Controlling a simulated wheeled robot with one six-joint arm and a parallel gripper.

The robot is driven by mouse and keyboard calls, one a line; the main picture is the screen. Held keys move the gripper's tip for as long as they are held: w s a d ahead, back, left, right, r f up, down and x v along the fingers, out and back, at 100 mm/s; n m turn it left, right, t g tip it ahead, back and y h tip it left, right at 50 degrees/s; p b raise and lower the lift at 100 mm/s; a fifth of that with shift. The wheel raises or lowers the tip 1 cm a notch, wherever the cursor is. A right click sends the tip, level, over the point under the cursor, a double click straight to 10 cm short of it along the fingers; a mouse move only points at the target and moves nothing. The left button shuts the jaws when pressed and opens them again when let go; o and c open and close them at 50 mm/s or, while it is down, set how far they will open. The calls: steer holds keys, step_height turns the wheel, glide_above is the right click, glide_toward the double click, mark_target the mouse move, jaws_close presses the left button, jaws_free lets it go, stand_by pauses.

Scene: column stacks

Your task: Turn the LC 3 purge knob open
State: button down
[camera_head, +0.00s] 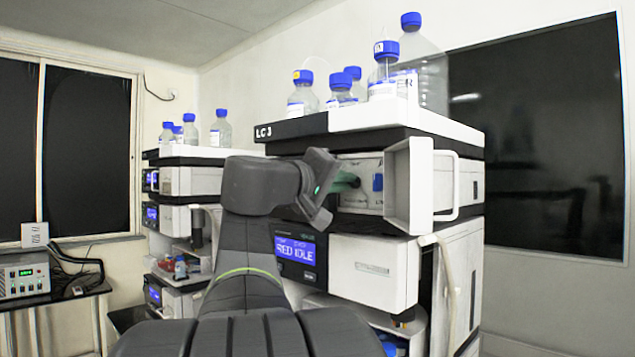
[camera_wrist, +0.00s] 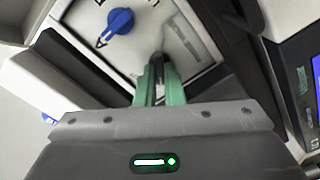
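The LC 3 stack carries the label LC 3 (camera_head: 277,131) on its top tray. Its pump module shows a blue purge knob (camera_head: 378,182) on a white front panel (camera_head: 360,172), beside an open white door (camera_head: 410,185). The knob (camera_wrist: 121,22) also shows in the wrist view, at the upper left, pointing obliquely across the panel. My gripper (camera_head: 352,180) has green fingers and is in front of the panel, left of the knob. In the wrist view its fingers (camera_wrist: 158,65) are close together, hold nothing visible and are apart from the knob.
Blue-capped bottles (camera_head: 340,88) stand on the top tray above the panel. A lower module display (camera_head: 296,250) reads RED IDLE. Another instrument stack (camera_head: 190,180) stands to the left. The open door bounds the panel on the right in the head view.

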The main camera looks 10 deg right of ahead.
stand_by(0.3)
steer(key=shift+f+n+p, duration=0.1)
steer(key=shift+n+p, duration=0.3)
steer(key=shift+n, duration=2.6)
steer(key=c, duration=1.5)
jaws_free()
steer(key=shift+c, duration=0.2)
steer(key=b+v, duration=0.3)
steer(key=v, duration=1)
steer(key=shift+s+a, duration=0.25)
steer(key=shift+a, duration=0.05)
